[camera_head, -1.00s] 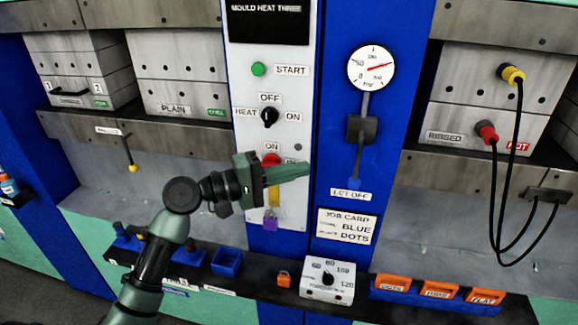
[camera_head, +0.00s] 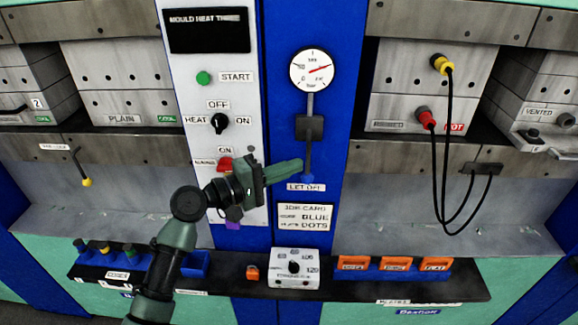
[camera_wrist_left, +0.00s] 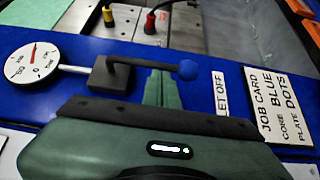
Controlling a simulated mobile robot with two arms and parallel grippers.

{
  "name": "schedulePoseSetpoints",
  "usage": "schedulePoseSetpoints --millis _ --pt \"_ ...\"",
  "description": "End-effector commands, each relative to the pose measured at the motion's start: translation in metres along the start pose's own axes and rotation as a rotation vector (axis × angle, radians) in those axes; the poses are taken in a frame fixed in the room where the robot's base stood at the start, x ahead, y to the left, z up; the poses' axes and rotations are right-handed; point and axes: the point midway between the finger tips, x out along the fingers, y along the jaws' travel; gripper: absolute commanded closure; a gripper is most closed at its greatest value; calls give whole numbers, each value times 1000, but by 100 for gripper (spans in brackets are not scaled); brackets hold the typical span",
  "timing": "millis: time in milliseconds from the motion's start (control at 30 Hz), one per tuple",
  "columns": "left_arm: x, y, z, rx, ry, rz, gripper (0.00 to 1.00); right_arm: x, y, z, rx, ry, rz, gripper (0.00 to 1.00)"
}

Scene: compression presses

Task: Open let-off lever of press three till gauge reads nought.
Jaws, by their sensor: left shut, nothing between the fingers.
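The let-off lever hangs down from a dark block (camera_head: 309,127) below the gauge on the blue column, with a blue knob (camera_head: 308,178) at its lower end. In the left wrist view its dark arm (camera_wrist_left: 145,62) runs to the blue knob (camera_wrist_left: 188,70). The round white gauge (camera_head: 311,69) has its red needle well away from 0, pointing right and slightly up. My left gripper (camera_head: 299,163) is shut and empty, its green fingertips (camera_wrist_left: 160,76) at the lever arm near the knob; I cannot tell if they touch. My right gripper is not in view.
A LET OFF label (camera_head: 306,187) and a job card (camera_head: 306,217) are below the knob. The switch panel (camera_head: 185,95) is left of the column. Black cables (camera_head: 440,190) hang on the right. A white dial box (camera_head: 293,267) stands on the shelf below.

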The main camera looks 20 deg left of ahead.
Motion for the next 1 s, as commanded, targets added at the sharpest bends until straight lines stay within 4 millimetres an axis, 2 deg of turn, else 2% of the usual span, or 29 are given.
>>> schedulePoseSetpoints --millis 667,867,1000 --pt "7 -7 5 -64 -1 97 100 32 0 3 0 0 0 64" --pt "13 -14 9 -113 -2 171 100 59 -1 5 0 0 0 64" --pt "20 -19 14 -172 -2 262 100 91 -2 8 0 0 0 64"
